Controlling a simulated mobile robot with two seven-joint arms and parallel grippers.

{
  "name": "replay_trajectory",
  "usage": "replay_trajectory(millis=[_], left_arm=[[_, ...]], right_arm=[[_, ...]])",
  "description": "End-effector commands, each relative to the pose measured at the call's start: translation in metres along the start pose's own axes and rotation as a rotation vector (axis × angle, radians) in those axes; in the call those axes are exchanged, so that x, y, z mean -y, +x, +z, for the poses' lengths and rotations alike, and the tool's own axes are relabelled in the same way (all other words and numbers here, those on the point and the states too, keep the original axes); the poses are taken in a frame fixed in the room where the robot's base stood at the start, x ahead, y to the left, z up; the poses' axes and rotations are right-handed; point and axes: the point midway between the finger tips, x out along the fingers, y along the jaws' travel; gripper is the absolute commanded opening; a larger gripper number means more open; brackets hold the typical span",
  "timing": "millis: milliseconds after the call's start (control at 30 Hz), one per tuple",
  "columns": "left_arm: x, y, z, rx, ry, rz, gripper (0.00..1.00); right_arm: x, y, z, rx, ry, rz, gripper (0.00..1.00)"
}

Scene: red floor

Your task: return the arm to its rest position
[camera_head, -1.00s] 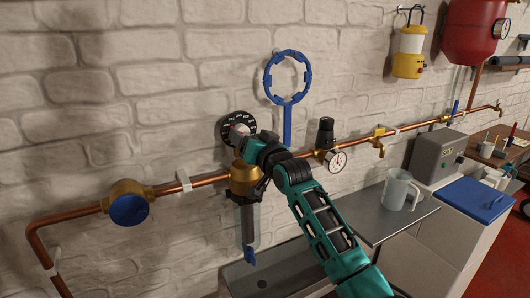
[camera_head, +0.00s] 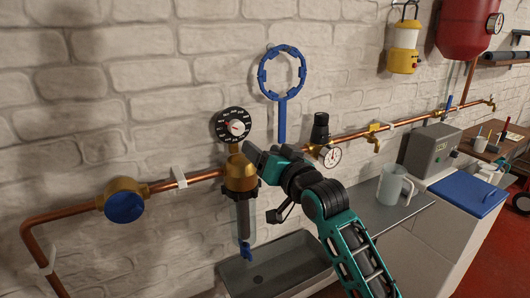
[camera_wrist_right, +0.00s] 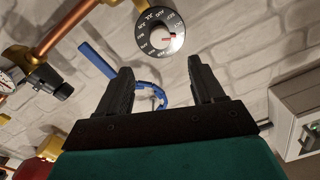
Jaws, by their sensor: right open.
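My right arm, teal and black, reaches in from the lower right in the head view. Its gripper (camera_head: 254,154) is in front of the pipe, to the lower right of the black round dial (camera_head: 233,125) and apart from it. In the right wrist view the two black fingers of the right gripper (camera_wrist_right: 162,82) stand wide apart with nothing between them. The dial (camera_wrist_right: 160,34), with its pale knob and red mark, shows beyond the fingertips in that view. My left gripper is not in view.
A copper pipe (camera_head: 73,211) runs along the white brick wall with a brass filter housing (camera_head: 240,175), a pressure gauge (camera_head: 331,156) and a blue-capped fitting (camera_head: 124,207). A blue ring wrench (camera_head: 282,118) hangs above. A sink (camera_head: 279,264) and clear jug (camera_head: 393,187) are below.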

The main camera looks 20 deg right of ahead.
Motion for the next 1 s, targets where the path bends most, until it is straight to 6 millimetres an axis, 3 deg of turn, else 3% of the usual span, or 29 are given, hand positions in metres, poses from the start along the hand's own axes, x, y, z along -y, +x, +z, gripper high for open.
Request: replay_trajectory(millis=[267,367,467,667,800,1000], left_arm=[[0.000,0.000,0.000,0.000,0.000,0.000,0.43],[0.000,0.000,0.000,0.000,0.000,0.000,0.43],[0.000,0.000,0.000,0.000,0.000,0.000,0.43],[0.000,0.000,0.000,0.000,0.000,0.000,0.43],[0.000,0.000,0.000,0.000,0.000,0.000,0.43],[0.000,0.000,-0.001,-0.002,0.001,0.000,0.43]], right_arm=[[-0.001,0.000,0.002,0.003,-0.001,0.002,0.67],[-0.006,-0.005,0.019,0.026,-0.013,0.013,0.67],[-0.018,-0.019,0.057,0.077,-0.041,0.038,0.67],[-0.044,-0.076,0.158,0.226,-0.136,0.093,0.67],[-0.056,-0.128,0.222,0.336,-0.207,0.117,0.67],[-0.064,-0.212,0.294,0.490,-0.302,0.127,0.67]])
